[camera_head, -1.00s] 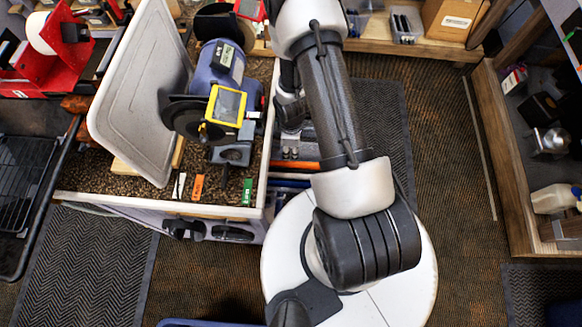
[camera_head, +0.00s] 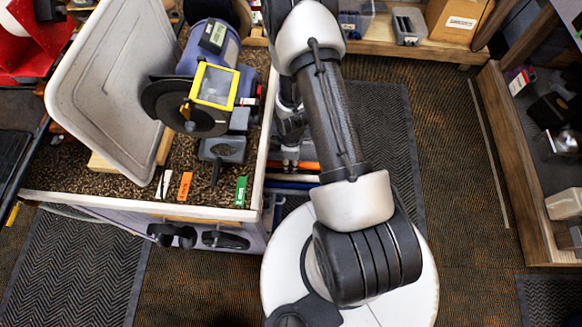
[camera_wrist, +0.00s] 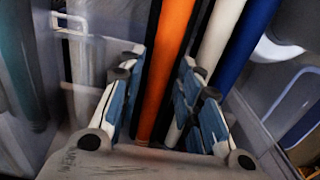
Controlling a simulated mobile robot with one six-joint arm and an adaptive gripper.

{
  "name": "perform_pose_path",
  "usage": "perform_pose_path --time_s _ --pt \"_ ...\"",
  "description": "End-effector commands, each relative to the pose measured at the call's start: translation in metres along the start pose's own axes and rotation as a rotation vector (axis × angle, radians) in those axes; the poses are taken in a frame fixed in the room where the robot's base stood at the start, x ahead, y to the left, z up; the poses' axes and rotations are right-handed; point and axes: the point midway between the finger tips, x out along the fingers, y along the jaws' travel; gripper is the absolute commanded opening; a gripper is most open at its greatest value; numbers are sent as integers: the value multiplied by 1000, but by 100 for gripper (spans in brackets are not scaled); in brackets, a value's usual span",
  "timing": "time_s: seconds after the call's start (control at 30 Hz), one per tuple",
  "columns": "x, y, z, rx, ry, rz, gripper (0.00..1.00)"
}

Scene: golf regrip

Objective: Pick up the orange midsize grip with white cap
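The orange grip (camera_wrist: 166,70) is a long orange tube running up the middle of the wrist view. It lies between the two fingers of my gripper (camera_wrist: 160,68), which are apart with blue pads facing inward. I see no clear contact between the pads and the tube. The grip's white cap is not visible. In the head view, a short stretch of orange (camera_head: 308,165) shows beside the bench's right side, partly covered by my arm. My gripper (camera_head: 290,158) is there too, small and partly hidden.
A white tube (camera_wrist: 218,42) and a blue tube (camera_wrist: 248,40) lie close to the right of the orange one. Grey walls flank them. In the head view, the bench (camera_head: 120,203) with a grinder (camera_head: 205,75) stands left. Open floor (camera_head: 450,160) lies right.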

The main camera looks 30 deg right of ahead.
Motion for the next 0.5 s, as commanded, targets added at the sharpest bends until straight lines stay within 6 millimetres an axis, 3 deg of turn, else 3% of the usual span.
perform_pose_path --time_s 0.07,0.3,0.5 --pt "10 0 0 -1 0 0 32" --pt "8 0 0 -1 0 0 32" --pt "8 0 0 -1 0 0 19"
